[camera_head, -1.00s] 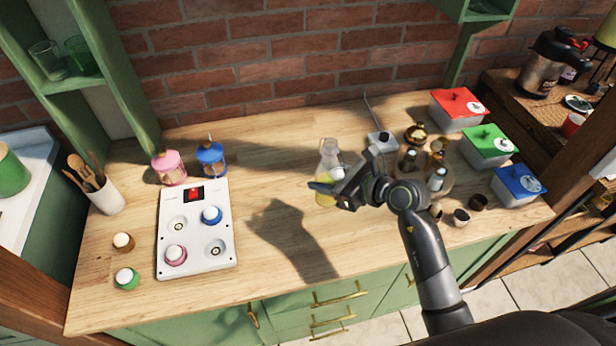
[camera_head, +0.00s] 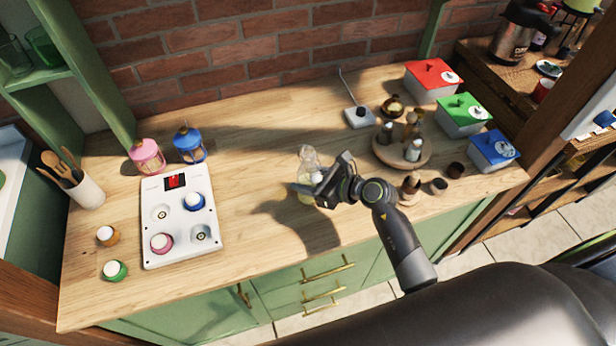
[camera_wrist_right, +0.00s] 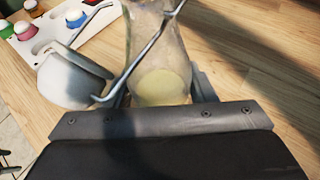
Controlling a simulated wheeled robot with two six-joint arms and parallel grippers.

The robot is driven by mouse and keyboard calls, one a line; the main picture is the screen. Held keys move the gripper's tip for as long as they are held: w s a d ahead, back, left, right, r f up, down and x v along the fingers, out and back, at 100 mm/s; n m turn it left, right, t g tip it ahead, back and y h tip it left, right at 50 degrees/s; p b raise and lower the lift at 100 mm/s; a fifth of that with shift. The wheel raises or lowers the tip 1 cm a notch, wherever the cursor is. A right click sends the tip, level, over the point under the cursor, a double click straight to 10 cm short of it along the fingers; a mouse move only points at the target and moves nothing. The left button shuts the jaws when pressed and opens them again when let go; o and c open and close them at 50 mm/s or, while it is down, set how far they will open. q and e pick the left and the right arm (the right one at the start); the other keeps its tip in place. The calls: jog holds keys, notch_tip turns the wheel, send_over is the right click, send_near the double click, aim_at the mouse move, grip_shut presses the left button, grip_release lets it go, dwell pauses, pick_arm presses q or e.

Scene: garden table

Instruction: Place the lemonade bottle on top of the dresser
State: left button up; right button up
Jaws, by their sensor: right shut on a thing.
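The lemonade bottle (camera_head: 308,158) is clear glass with pale yellow liquid low inside. My right gripper (camera_head: 318,190) is shut on it from the front right in the head view. In the right wrist view the bottle (camera_wrist_right: 160,60) stands between the fingers, its top out of frame. The bottle is over the wooden top of a green cabinet with drawers (camera_head: 255,110), which looks like the dresser. I cannot tell whether its base touches the wood. My left gripper is not in view.
A white board with knobs (camera_head: 180,240) lies to the left. Pink (camera_head: 147,157) and blue (camera_head: 189,146) jars stand behind it. A round tray of small bottles (camera_head: 412,160) and red, green and blue lidded boxes (camera_head: 434,84) are on the right. Bare wood lies around the bottle.

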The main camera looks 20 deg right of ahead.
jog(key=shift+f, duration=0.1)
jog(key=o, duration=1.1)
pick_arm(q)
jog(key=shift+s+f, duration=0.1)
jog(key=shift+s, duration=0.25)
pick_arm(e)
jog(key=shift+o, duration=1.3)
pick_arm(q)
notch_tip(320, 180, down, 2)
jog(key=shift+b, duration=1.05)
pick_arm(e)
jog(key=v, duration=1.2)
jog(key=shift+r, duration=0.2)
